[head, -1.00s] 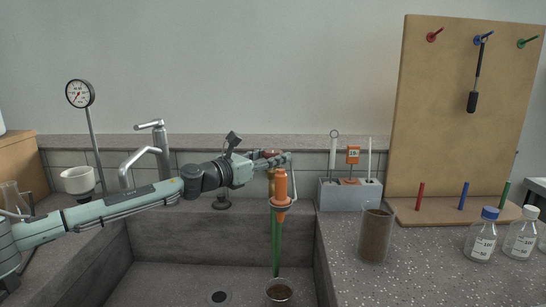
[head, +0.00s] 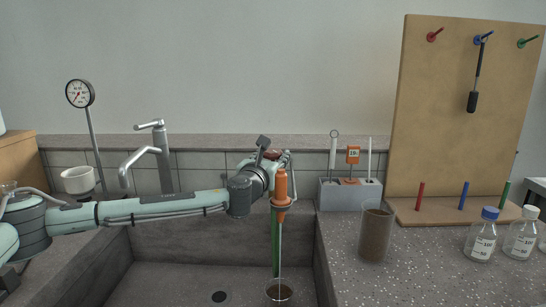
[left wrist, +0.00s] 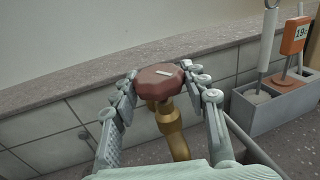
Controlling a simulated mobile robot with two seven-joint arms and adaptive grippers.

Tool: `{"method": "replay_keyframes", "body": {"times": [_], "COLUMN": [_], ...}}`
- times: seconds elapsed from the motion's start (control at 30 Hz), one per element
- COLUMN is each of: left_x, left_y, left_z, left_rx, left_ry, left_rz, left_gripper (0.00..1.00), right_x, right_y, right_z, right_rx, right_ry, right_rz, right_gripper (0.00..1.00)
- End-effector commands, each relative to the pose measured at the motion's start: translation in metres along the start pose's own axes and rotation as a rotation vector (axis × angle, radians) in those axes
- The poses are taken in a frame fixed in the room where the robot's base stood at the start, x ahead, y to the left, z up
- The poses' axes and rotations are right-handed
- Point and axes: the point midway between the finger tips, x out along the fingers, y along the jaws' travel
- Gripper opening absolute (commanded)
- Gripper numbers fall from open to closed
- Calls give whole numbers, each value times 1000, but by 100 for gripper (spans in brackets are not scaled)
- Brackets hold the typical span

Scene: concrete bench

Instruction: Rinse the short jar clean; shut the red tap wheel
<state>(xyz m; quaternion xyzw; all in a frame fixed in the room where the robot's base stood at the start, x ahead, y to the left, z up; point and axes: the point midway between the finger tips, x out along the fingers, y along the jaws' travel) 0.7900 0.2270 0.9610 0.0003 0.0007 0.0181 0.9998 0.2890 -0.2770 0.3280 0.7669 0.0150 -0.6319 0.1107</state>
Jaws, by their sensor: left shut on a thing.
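The short jar (head: 279,293) stands in the sink at the bottom edge of the head view, with brown matter inside. A thin pale stream (head: 281,255) runs down from the orange nozzle (head: 281,188) into it. The red tap wheel (left wrist: 160,78), with a white mark on top, sits on a brass stem in the left wrist view. In the head view the wheel (head: 273,153) is partly hidden. My left gripper (left wrist: 160,82) is shut on the wheel, with fingers on both sides; it also shows in the head view (head: 277,160). My right gripper is not in view.
A taller jar (head: 376,236) of brown matter stands on the bench right of the sink (head: 160,275). A grey holder (head: 349,195) stands behind it, near a pegboard (head: 425,110) and two bottles (head: 481,238). A grey faucet (head: 160,160) stands behind the sink.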

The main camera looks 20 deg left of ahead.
Motion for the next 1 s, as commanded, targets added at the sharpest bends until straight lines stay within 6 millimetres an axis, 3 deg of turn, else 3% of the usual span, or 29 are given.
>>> {"method": "replay_keyframes", "body": {"times": [0.73,0.77,0.9,1.0], "left_x": [0,0,0,0], "left_y": [0,0,0,0], "left_z": [-1,-1,0,0], "left_rx": [-1,-1,-1,0], "left_ry": [0,0,0,0], "left_rz": [102,102,102,102], "left_gripper": [15,46,64,64], "right_x": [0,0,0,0], "right_y": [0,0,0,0], "right_z": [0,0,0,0], "right_rx": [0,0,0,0], "right_ry": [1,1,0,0], "right_rz": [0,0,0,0], "right_gripper": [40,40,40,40]}}
